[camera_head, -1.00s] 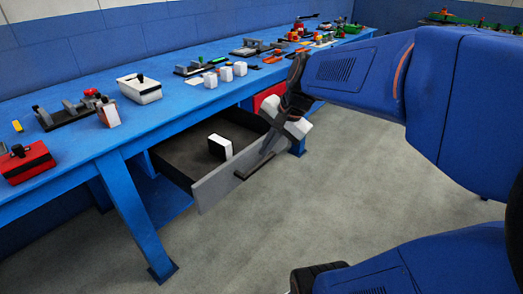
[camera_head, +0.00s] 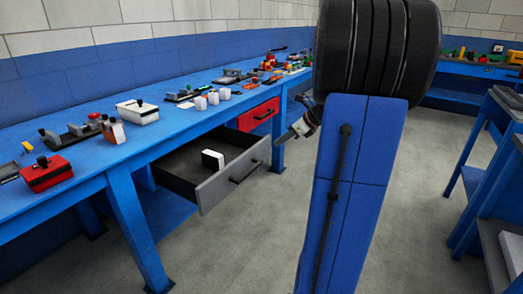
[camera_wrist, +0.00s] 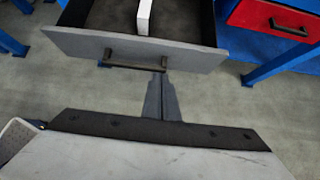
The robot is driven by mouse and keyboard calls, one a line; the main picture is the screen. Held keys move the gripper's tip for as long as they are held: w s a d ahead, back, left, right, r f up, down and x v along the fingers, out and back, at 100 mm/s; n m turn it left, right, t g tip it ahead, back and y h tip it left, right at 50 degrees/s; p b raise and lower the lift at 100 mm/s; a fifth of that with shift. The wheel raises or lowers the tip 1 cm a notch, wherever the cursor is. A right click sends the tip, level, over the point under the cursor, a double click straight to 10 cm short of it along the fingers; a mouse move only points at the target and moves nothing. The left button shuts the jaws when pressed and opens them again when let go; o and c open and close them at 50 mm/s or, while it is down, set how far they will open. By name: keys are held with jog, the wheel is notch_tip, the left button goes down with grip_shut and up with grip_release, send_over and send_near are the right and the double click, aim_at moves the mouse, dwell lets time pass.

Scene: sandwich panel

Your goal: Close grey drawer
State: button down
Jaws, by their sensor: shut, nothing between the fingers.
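The grey drawer (camera_head: 232,186) stands pulled open under the blue workbench, with a dark handle on its front. A white box with a dark side (camera_head: 212,159) is inside it. The drawer front also shows in the wrist view (camera_wrist: 185,55), with its handle (camera_wrist: 135,63) near the middle.
A closed red drawer (camera_head: 260,115) is to the right of the grey one. The blue workbench (camera_head: 85,172) carries a red box (camera_head: 48,175), a white box (camera_head: 137,112) and several small parts. Another blue table is at the right. The floor in front is clear.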

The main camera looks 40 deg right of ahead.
send_near(251, 153)
notch_tip(251, 153, down, 4)
jog(key=shift+w+a+r, duration=0.1)
jog(key=shift+w+a, duration=0.15)
jog(key=shift+w, duration=0.35)
jog(key=shift+w+a, duration=0.3)
jog(key=shift+w, duration=0.3)
jog(key=shift+w+a, duration=0.2)
jog(key=shift+w, duration=0.35)
jog(key=w+a, duration=0.4)
jog(key=w, duration=0.8)
jog(key=w+a, duration=0.5)
jog(key=w, duration=0.8)
jog(key=shift+w, duration=0.15)
jog(key=shift+a, duration=0.1)
